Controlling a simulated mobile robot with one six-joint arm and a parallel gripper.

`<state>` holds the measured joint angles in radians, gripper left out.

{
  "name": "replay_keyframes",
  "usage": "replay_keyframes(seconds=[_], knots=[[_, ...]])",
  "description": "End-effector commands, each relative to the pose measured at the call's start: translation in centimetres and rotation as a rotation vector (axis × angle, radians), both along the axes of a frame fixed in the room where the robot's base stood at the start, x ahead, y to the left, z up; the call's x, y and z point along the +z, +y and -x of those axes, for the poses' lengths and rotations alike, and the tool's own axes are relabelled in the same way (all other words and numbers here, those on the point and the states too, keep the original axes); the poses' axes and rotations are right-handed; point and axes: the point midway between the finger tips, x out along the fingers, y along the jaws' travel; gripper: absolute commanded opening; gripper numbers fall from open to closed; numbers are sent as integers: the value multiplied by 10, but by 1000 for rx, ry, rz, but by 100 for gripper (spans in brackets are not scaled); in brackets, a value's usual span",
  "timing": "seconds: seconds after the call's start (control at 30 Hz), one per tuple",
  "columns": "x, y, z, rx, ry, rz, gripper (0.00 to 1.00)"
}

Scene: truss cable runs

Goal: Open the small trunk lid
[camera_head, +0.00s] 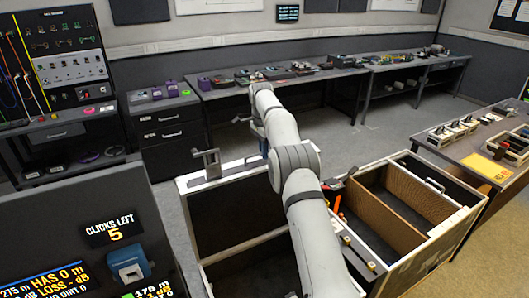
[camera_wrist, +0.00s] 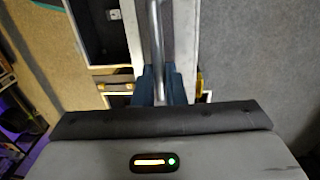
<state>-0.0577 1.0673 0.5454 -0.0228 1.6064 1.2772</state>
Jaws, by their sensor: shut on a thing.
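The trunk's pale rim (camera_head: 400,262) surrounds dark compartments at the lower middle of the head view. At its left, a dark panel with a pale frame (camera_head: 235,212) seems to be the small lid, standing raised with its inner face towards me. My gripper (camera_head: 262,138) is at the panel's far upper edge in the head view, partly hidden by my arm. In the wrist view my gripper's dark blue fingers (camera_wrist: 160,88) are shut on a grey metal bar (camera_wrist: 158,45), which looks like a handle. The bar's fixing point is hidden.
A dark upright bracket (camera_head: 208,163) stands at the panel's left top. Brown dividers (camera_head: 392,222) part the trunk's right side. A display console (camera_head: 75,240) stands close at left, a bench (camera_head: 480,160) at right. Open carpet (camera_head: 350,137) lies behind the trunk.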

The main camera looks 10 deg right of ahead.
Motion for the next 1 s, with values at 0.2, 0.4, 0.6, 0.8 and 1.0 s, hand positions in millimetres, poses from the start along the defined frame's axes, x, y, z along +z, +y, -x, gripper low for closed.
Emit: replay_keyframes(seconds=[0.2,0.4,0.6,0.8,1.0], knots=[[-2,-5,-1,-6,1,6,0],[-2,-5,-1,-6,1,6,0],[-1,-4,-1,-5,1,4,24],[-1,-2,-1,-3,1,3,33],[0,-2,-1,-4,1,2,33]])
